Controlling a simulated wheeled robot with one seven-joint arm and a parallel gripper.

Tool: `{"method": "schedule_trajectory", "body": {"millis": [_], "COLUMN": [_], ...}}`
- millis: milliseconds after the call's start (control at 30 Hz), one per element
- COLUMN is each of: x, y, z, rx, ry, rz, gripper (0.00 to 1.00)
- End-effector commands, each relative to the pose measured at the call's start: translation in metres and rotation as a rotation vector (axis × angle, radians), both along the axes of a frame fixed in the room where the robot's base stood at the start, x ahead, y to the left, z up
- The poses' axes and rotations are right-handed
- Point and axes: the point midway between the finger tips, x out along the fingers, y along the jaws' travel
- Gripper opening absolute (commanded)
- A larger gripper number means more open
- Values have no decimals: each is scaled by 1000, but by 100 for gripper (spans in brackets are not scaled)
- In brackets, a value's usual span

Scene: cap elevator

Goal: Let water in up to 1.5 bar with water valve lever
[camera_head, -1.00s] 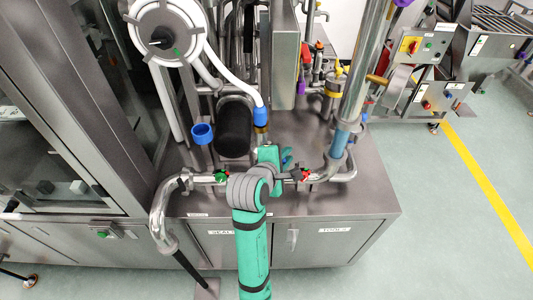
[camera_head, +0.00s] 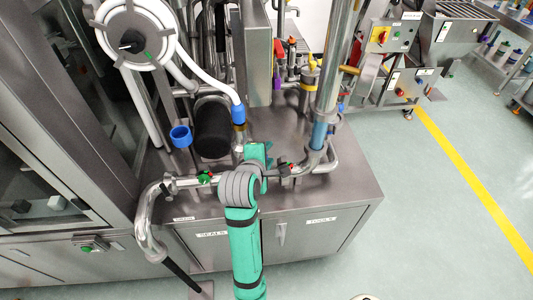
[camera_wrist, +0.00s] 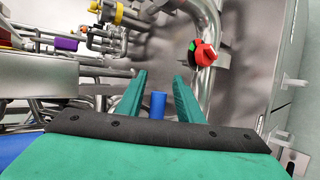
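Two small valves sit on the horizontal steel pipe in the head view: a green-marked left valve (camera_head: 205,178) and a right valve (camera_head: 285,168) with red and green on it. I cannot tell which one has the water valve lever. My gripper is mostly hidden behind my wrist in the head view, between the two valves. In the wrist view my gripper (camera_wrist: 160,76) has its two green fingers apart. A blue cylinder (camera_wrist: 158,105) shows between them, and I cannot tell its distance. A red-and-black valve handle (camera_wrist: 207,53) stands beyond the right finger, apart from it. No pressure reading is legible.
A black cylinder (camera_head: 212,128) and a blue cup (camera_head: 181,136) stand behind the pipe. A steel pipe with a blue sleeve (camera_head: 319,134) rises at right. Open floor (camera_head: 430,230) lies right of the cabinet.

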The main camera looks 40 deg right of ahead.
Motion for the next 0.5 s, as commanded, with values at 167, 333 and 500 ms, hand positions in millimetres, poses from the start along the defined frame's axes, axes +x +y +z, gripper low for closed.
{"method": "schedule_trajectory", "body": {"millis": [167, 333, 500], "x": [1, -1, -10], "y": [0, 4, 22], "z": [0, 4, 16], "rx": [-2, -2, -3], "ry": [-1, -2, -3], "rz": [2, 3, 4], "gripper": [32, 32, 32]}}
